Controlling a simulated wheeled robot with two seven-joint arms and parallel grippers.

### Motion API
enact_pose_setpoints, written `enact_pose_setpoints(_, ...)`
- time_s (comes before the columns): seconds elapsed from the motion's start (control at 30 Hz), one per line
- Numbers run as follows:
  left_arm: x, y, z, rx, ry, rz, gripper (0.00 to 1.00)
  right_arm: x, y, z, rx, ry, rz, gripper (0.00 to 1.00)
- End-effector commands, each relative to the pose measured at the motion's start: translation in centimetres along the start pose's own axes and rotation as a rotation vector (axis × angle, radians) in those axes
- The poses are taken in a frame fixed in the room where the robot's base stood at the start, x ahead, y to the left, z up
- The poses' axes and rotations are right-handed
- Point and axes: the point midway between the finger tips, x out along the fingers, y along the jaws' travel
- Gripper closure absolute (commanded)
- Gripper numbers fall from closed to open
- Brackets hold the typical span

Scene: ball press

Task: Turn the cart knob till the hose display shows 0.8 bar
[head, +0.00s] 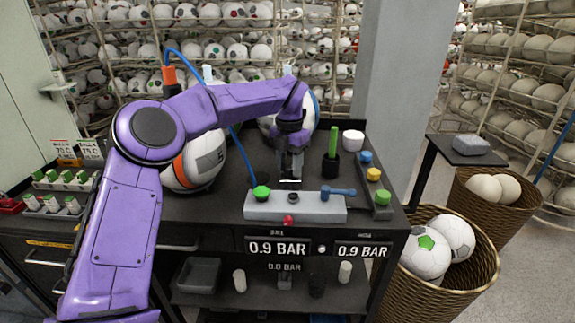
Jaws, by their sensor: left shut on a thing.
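My left gripper (290,181) comes down from above at the back edge of a grey block (260,208) on the cart top. It is shut on a small dark thing, seemingly the cart knob; the fingers hide most of it. The block carries a green cap (261,192), a black round part (293,197), a blue lever (338,191) and a red button (288,220) at its front. Below, a left display (278,248) and a right display (362,250) both read 0.9 BAR. Their small labels are unreadable. My right gripper is not in view.
A blue hose (241,155) runs to the block. An orange-striped ball (196,163) stands left of the gripper, another ball (270,126) behind it. A green-handled tool (331,150) and a white cup (353,139) stand to the right. A wicker basket (455,280) holds balls.

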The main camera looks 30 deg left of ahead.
Motion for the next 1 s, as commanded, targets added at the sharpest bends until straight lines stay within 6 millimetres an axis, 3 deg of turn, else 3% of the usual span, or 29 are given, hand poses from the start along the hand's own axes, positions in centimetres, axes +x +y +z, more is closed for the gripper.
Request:
enact_pose_setpoints(0.33, 0.0, 0.0, 0.0, -0.001, -0.001, 0.001, 0.89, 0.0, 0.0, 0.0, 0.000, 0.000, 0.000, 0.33)
enact_pose_setpoints(0.37, 0.0, 0.0, 0.0, -0.001, -0.001, 0.001, 0.55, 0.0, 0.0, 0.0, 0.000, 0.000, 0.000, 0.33)
enact_pose_setpoints(0.43, 0.0, 0.0, 0.0, -0.001, -0.001, 0.001, 0.33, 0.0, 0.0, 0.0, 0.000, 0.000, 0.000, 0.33)
enact_pose_setpoints(0.77, -0.3, 0.1, 0.0, -0.003, -0.001, 0.001, 0.33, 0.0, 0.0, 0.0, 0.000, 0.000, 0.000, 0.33)
enact_pose_setpoints(0.87, -1.8, 0.1, 0.1, -0.004, -0.003, 0.001, 0.33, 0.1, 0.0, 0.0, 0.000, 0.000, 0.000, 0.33)
enact_pose_setpoints(1.0, -5.3, 0.0, 0.1, -0.004, -0.004, 0.002, 0.33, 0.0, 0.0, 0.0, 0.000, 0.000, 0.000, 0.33)
